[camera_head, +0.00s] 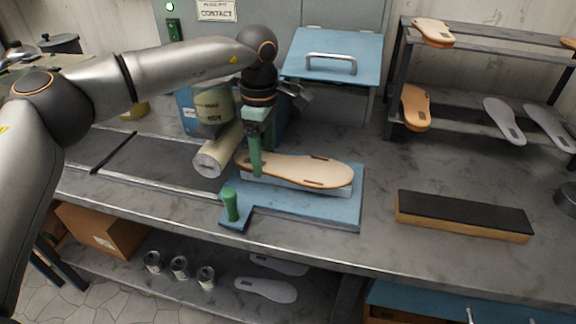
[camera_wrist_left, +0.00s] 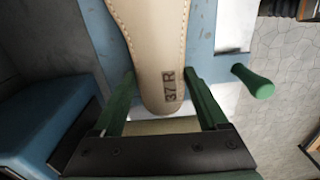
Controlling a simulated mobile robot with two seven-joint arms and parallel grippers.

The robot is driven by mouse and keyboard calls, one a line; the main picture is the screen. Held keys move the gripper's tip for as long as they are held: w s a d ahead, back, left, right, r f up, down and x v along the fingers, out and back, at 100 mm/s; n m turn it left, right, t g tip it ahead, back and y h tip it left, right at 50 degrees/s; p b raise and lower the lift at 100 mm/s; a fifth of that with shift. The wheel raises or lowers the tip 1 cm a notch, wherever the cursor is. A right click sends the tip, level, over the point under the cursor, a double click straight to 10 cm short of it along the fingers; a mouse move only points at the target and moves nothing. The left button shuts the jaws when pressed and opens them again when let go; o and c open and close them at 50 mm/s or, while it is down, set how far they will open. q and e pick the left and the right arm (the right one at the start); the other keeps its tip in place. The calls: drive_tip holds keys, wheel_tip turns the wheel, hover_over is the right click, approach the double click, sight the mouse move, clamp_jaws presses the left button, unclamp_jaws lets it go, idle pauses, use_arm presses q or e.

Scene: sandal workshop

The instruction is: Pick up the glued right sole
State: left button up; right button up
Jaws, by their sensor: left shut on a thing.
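The tan right sole (camera_head: 312,171) lies on the blue jig plate (camera_head: 335,208), over a pale grey layer whose edge shows under it. In the left wrist view the sole (camera_wrist_left: 156,45) bears the mark "37 R" near its heel end. My left gripper (camera_head: 263,161) has its green fingers on either side of the heel end and is shut on the sole. In the left wrist view the fingers (camera_wrist_left: 160,82) flank the sole's edges. My right gripper is not in view.
A green handle (camera_head: 230,204) stands at the plate's front left corner. A cream cylinder (camera_head: 212,158) lies left of the sole. A black-topped block (camera_head: 463,216) lies to the right. A rack (camera_head: 455,87) holding several soles stands behind it. Bare bench lies between plate and block.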

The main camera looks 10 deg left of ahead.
use_arm(q)
drive_tip(key=c, duration=0.5)
drive_tip(key=shift+r, duration=0.15)
